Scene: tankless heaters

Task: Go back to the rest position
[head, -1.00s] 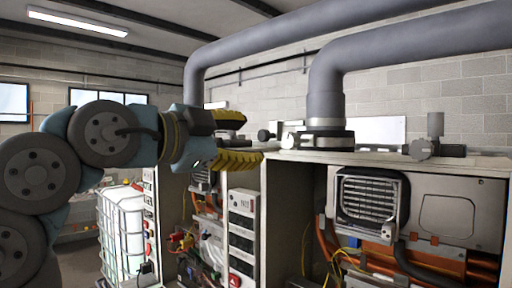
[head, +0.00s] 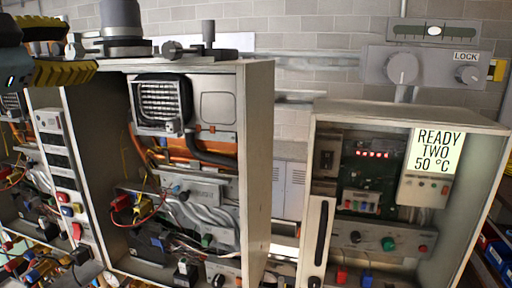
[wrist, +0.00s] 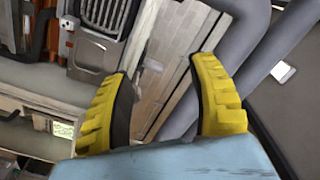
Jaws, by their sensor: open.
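My gripper (head: 80,52) shows at the upper left edge of the head view, with yellow ribbed fingers, mostly cut off by the frame. In the wrist view my gripper (wrist: 165,105) has its two yellow fingers spread apart with nothing between them. It is raised near the top of the open heater cabinet (head: 257,150) and appears to touch nothing. Most of my arm is outside the head view.
A second open cabinet (head: 320,200) stands at right, with a lit display (head: 436,150) reading "READY TWO 50 °C". Above it is a panel with knobs marked LOCK (head: 435,68). Grey pipes (wrist: 270,50) run close to the fingers in the wrist view.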

